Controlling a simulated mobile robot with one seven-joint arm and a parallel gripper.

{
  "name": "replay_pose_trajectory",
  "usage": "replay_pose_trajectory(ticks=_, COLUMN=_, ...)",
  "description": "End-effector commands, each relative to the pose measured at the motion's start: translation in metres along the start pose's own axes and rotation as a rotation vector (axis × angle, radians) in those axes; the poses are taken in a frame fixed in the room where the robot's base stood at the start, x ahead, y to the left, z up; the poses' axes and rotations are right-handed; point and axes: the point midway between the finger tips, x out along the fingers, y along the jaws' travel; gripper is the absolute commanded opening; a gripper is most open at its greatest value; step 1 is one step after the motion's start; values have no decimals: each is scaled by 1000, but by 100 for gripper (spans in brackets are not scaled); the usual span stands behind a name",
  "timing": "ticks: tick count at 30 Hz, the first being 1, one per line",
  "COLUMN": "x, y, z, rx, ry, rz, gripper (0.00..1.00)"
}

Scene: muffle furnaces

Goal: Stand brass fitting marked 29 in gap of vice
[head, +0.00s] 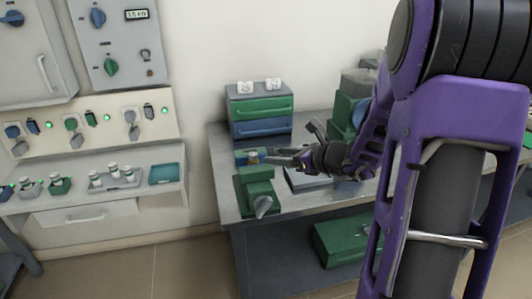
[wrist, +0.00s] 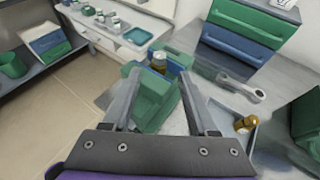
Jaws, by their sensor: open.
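The green vice (head: 258,190) stands at the left front corner of the bench; in the wrist view its green body (wrist: 152,105) lies between my fingers. A second brass fitting (wrist: 245,124) lies on a grey tray at the right of the wrist view.
A drawer unit (head: 260,112) with green and blue drawers stands at the back of the bench. A wrench (wrist: 242,86) lies on the bench right of my gripper. A wall shelf (head: 90,192) with small jars is at the left, with floor between it and the bench.

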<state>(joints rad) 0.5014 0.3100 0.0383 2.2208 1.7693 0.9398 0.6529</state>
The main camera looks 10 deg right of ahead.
Motion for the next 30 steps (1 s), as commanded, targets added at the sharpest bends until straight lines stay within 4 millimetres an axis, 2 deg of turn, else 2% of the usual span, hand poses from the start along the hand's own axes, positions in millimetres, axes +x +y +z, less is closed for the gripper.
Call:
replay_pose_trajectory(ticks=1, x=-11, y=-1, z=2, rx=0, ry=-1, rz=-3, gripper=59)
replay_pose_trajectory(ticks=3, x=-21, y=0, z=1, rx=1, ry=0, rz=-2, gripper=59)
replay_pose_trajectory(ticks=9, x=-37, y=0, z=0, rx=0, ry=0, rz=0, gripper=59)
replay_pose_trajectory(ticks=24, x=-38, y=0, z=0, rx=-7, ry=4, rz=1, gripper=59)
replay_pose_trajectory(ticks=27, x=-35, y=-3, z=2, rx=-70, ry=45, rz=4, gripper=59)
replay_pose_trajectory(ticks=30, x=-32, y=-15, z=8, rx=-225, ry=137, rz=-2, gripper=59)
